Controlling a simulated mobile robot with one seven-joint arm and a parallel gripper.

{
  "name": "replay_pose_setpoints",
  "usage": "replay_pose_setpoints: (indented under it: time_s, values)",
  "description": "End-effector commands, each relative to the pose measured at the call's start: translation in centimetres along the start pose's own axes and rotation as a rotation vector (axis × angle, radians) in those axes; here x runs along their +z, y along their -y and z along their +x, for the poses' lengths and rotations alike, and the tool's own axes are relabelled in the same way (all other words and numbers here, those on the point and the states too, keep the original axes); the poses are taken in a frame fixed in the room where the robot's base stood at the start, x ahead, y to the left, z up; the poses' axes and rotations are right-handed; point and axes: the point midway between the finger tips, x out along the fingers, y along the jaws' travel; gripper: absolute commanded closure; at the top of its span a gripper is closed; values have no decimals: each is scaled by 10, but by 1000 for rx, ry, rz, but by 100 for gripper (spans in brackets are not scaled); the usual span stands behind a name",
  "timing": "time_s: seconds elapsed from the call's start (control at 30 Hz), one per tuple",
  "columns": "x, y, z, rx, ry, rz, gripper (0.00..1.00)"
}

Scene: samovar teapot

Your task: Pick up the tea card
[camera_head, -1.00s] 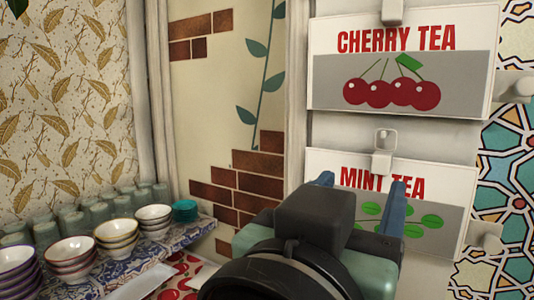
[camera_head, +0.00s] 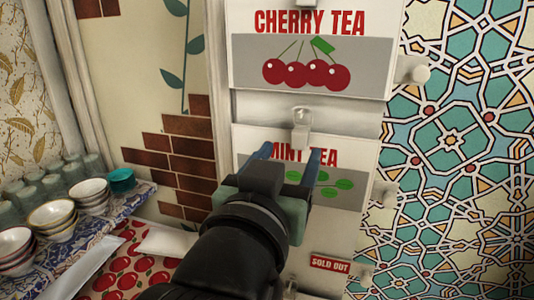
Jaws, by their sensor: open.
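Two white tea cards with grey bands hang one above the other on a pale panel. The upper one is the cherry tea card (camera_head: 345,72), with red cherries. The lower one is the mint tea card (camera_head: 352,166), with green leaves. Each hangs below a pale clip or hook. My gripper (camera_head: 288,158) is in front of the mint tea card, its two blue fingers apart and nothing seen between them. The fingers overlap the card's left and middle part, and I cannot tell whether they touch it. My gripper body hides the card's lower left.
A small red sold out sign (camera_head: 330,264) is low on the panel. Pale knobs (camera_head: 415,74) stick out at the panel's right edge, beside a patterned tile wall (camera_head: 460,160). At left, a shelf (camera_head: 128,205) holds stacked bowls (camera_head: 50,216), a teal cup (camera_head: 122,180) and several greenish glasses.

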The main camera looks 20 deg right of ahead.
Motion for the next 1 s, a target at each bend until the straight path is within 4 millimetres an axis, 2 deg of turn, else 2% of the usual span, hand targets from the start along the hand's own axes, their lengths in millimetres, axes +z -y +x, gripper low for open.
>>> replay_pose_setpoints:
  time_s: [0.4, 0.67, 0.77, 1.0]
  values:
    - [-1, -2, 50, 0, 1, 1, 35]
    - [0, -2, 53, -2, 0, 2, 35]
    - [0, -2, 53, -2, -1, 2, 49]
    - [0, -2, 53, -2, -1, 2, 93]
